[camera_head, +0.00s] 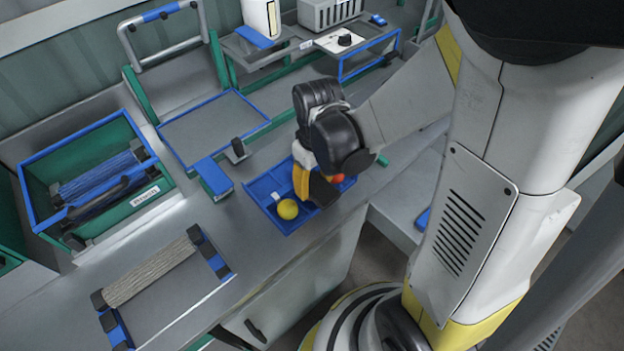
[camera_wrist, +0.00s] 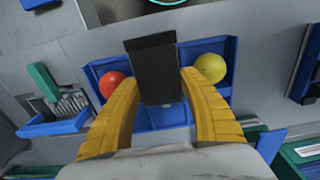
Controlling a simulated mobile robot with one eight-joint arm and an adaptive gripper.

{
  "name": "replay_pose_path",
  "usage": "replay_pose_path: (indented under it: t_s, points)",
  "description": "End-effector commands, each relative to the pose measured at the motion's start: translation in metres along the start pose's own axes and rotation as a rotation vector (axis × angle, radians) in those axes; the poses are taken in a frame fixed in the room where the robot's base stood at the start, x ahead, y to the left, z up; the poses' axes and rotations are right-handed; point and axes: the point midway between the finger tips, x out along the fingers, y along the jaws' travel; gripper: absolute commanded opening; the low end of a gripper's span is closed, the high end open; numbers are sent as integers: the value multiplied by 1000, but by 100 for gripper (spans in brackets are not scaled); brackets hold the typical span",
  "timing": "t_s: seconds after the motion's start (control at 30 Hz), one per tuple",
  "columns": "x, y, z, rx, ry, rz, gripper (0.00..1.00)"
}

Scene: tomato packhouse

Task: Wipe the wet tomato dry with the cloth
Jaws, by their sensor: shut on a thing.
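My gripper (camera_head: 306,184) is over the blue tray (camera_head: 268,187), its yellow fingers pointing down. In the wrist view my gripper (camera_wrist: 158,76) is shut on a dark, block-shaped thing (camera_wrist: 152,62), which may be the cloth; it also shows in the head view (camera_head: 323,190). A yellow tomato (camera_head: 288,209) sits in the tray's near part, right of the block in the wrist view (camera_wrist: 211,67). A red tomato (camera_wrist: 111,84) lies left of the block and is mostly hidden behind my gripper in the head view (camera_head: 337,178). I cannot tell which tomato is wet.
A blue box (camera_head: 214,177) stands left of the tray. A green, blue-rimmed crate (camera_head: 110,205) is at the far left. A grey roller (camera_head: 150,272) in a blue frame lies at the front left. A blue-edged panel (camera_head: 213,128) and a scale (camera_head: 341,41) are behind.

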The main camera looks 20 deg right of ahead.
Motion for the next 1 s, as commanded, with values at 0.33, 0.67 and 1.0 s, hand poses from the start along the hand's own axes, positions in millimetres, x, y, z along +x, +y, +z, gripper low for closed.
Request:
replay_pose_path:
  t_s: [0.33, 0.67, 1.0]
  points:
    - [0, 0, -5, 0, 0, 0, 12]
    - [1, 0, -24, 0, 0, 0, 12]
    - [2, 0, -42, -1, 0, 0, 12]
